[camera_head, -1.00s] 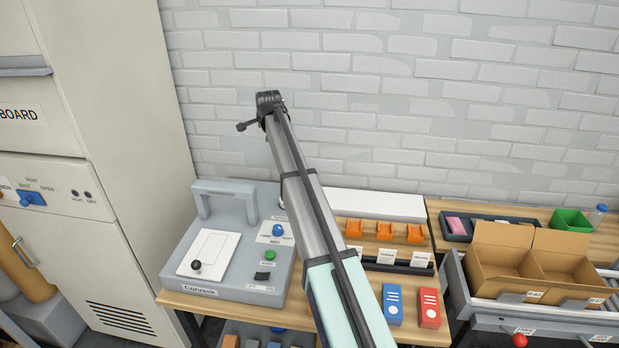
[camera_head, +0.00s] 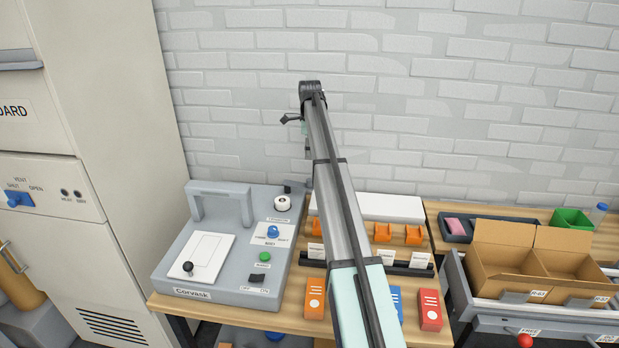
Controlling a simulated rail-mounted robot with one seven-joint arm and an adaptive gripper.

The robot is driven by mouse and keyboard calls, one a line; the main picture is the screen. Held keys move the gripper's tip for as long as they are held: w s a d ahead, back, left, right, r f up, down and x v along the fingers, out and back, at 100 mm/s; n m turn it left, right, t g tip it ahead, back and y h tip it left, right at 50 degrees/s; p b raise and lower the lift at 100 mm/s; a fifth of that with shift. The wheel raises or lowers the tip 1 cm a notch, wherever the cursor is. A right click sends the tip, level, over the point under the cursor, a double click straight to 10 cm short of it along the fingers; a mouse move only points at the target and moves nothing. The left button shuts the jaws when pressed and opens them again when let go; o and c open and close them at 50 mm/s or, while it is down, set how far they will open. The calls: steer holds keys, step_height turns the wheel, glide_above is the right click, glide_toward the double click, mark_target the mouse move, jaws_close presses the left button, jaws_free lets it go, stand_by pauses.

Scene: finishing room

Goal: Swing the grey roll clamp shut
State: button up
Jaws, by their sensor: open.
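A grey machine labelled "Corvask" (camera_head: 190,293) stands on the wooden bench at left. A grey U-shaped bar (camera_head: 222,188), which looks like the roll clamp, stands raised at its back. A white plate with a black knob (camera_head: 187,267) lies on its top. A white round dial (camera_head: 283,203), a blue switch (camera_head: 273,231) and a green button (camera_head: 264,256) are at its right. My gripper (camera_head: 290,120) is open, up against the wall background, above and right of the bar and apart from it. My own arm hides most of it; one dark finger shows.
Orange holders (camera_head: 383,232) and a long white box (camera_head: 390,207) are right of the machine, partly behind my arm. Orange, blue and red boxes (camera_head: 429,310) stand at the bench front. A cardboard box (camera_head: 510,287) is at right. A tall cabinet (camera_head: 110,180) borders the left.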

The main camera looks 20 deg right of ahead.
step_height(320, 180, down, 12)
steer(key=p, duration=0.3)
steer(key=shift+f, duration=0.2)
jaws_close()
